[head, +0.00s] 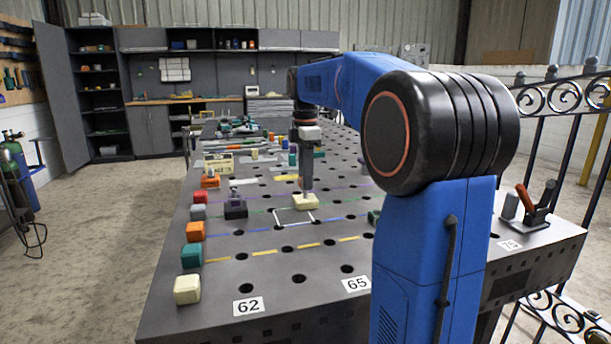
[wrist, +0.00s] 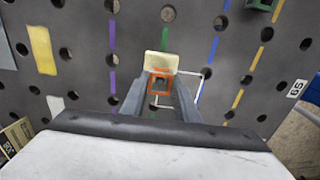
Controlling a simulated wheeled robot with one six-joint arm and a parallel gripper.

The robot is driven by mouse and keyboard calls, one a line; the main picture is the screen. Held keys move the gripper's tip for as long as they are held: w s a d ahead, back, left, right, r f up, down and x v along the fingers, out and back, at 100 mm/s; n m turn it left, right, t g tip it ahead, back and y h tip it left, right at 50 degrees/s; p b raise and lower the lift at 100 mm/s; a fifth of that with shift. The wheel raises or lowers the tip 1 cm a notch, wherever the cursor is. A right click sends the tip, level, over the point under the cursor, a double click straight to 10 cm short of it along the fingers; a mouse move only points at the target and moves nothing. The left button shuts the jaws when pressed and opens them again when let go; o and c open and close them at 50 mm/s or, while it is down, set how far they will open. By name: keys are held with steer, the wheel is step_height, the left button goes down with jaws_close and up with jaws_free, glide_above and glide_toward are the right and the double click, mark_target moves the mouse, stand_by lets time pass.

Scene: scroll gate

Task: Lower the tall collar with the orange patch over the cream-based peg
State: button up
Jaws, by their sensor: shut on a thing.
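My gripper (head: 306,158) points straight down over the table and is shut on the tall collar. In the wrist view the collar's top shows as an orange square rim (wrist: 160,73) around a dark opening, between my two fingers (wrist: 160,100). The cream base (head: 306,202) of the peg sits on the table directly below; it also shows just beyond the collar in the wrist view (wrist: 161,60). The peg itself is hidden, and I cannot tell whether the collar is around it or just above it. The collar looks upright.
A white outline (head: 290,224) is painted beside the cream base. A dark block with a grey post (head: 236,208) stands to the left. Several coloured blocks line the table's left edge, including a teal one (head: 192,255). The perforated table is clear in front.

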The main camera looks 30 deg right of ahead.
steer(key=o, duration=1.3)
steer(key=shift+c, duration=0.2)
step_height(320, 180, up, 17)
steer(key=shift+r, duration=0.15)
steer(key=shift+s, duration=0.1)
